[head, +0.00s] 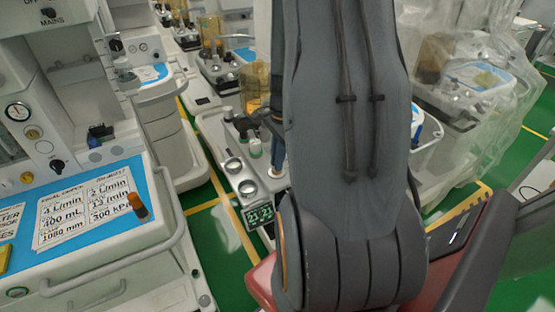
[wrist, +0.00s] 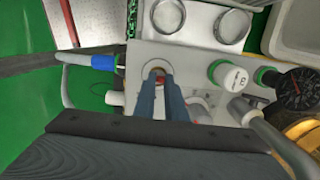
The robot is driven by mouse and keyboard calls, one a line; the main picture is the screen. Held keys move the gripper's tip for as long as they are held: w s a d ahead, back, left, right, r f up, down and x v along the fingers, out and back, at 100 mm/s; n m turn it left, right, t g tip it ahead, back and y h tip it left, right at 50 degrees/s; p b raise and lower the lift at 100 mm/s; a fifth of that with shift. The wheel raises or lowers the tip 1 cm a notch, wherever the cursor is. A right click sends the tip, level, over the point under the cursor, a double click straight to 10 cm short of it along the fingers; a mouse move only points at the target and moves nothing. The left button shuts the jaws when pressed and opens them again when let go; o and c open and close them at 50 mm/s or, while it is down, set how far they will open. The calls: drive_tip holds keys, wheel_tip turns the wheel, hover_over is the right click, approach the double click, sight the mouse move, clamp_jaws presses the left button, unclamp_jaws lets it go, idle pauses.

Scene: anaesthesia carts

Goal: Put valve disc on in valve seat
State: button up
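In the wrist view, my gripper (wrist: 159,82) points down at a round pale opening with a ring-shaped rim (wrist: 157,67) in the top of a light grey machine block. This looks like the valve seat. The two blue-grey fingers stand apart, their tips at or just over the opening. A small reddish thing (wrist: 159,79) shows between the fingertips. I cannot tell whether it is the valve disc, or whether the fingers grip it. In the head view, my arm hides most of this spot.
Two round metal-rimmed ports (wrist: 233,25) and a white-capped knob (wrist: 230,76) stand near the opening. A black gauge (wrist: 297,88) and a blue-collared hose (wrist: 103,62) flank it. In the head view, a cart with a blue top (head: 85,215) stands left, with green floor between carts.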

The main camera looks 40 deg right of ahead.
drive_tip(key=shift+r, duration=0.3)
wheel_tip(320, 180, up, 12)
drive_tip(key=d+b, duration=0.1)
drive_tip(key=b, duration=0.1)
drive_tip(key=s+a+f+n, duration=0.1)
drive_tip(key=a+n, duration=0.9)
drive_tip(key=a, duration=0.2)
drive_tip(key=s+a+f+n+h, duration=0.1)
drive_tip(key=a+f+n, duration=0.1)
drive_tip(key=a+n, duration=0.8)
drive_tip(key=a, duration=0.3)
drive_tip(key=shift+s+a+n+t, duration=0.15)
drive_tip(key=shift+s+n+t, duration=0.1)
drive_tip(key=shift+n+t, duration=0.15)
drive_tip(key=shift+f, duration=0.1)
